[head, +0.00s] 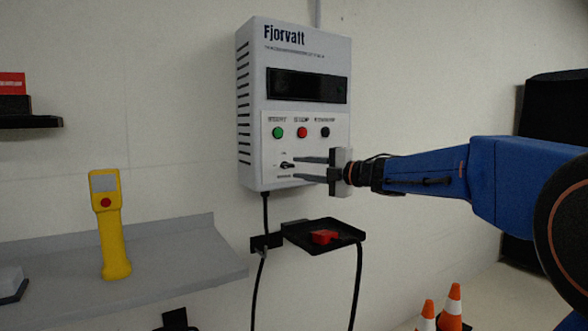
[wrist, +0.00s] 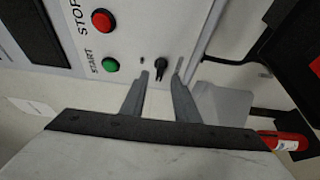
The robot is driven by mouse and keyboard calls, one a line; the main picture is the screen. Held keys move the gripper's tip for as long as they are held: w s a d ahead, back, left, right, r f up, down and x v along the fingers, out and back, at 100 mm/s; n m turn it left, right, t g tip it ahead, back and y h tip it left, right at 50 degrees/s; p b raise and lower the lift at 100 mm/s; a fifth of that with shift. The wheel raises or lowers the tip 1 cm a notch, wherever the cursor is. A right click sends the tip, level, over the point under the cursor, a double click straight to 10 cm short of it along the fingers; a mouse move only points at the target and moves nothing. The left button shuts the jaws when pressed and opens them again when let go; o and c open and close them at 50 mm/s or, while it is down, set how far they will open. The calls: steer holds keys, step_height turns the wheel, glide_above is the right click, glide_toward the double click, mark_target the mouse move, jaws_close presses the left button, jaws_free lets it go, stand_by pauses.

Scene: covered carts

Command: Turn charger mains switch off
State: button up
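The charger (head: 295,110) is a grey Fjorvatt box on the wall, with a dark display, a green, a red and a black button in a row. Its mains switch (head: 286,165) is a small black lever on the lower left of the front panel. In the wrist view the switch (wrist: 160,66) lies just beyond and between my fingertips. My gripper (head: 297,168) is open, with its two grey fingers pointing at the panel; in the wrist view (wrist: 159,82) the gap between them is empty. I cannot tell whether a fingertip touches the lever.
A black tray (head: 340,243) with a red clamp (head: 324,237) is below the charger, with black cables hanging by it. A grey shelf (head: 170,257) at left carries a yellow handheld device (head: 110,225). Orange cones (head: 452,305) stand at lower right.

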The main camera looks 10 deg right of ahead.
steer(key=v, duration=1.3)
steer(key=shift+d, duration=0.1)
steer(key=s+d+f+m+h, duration=0.5)
steer(key=f+m+h, duration=0.25)
steer(key=m, duration=0.35)
steer(key=s+d+f+m+h, duration=0.55)
steer(key=m+h, duration=0.25)
steer(key=m, duration=0.2)
steer(key=s+a+f+m+g+y, duration=0.1)
steer(key=s+a+f+g, duration=0.3)
steer(key=s+f, duration=0.7)
steer(key=s+a+f+m+g+y, duration=0.2)
steer(key=s+a+f+m+g, duration=0.2)
steer(key=s+f, duration=0.7)
steer(key=shift+s+a+f+m+g, duration=0.3)
steer(key=shift+s+a+f, duration=0.1)
steer(key=shift+s+a, duration=0.3)
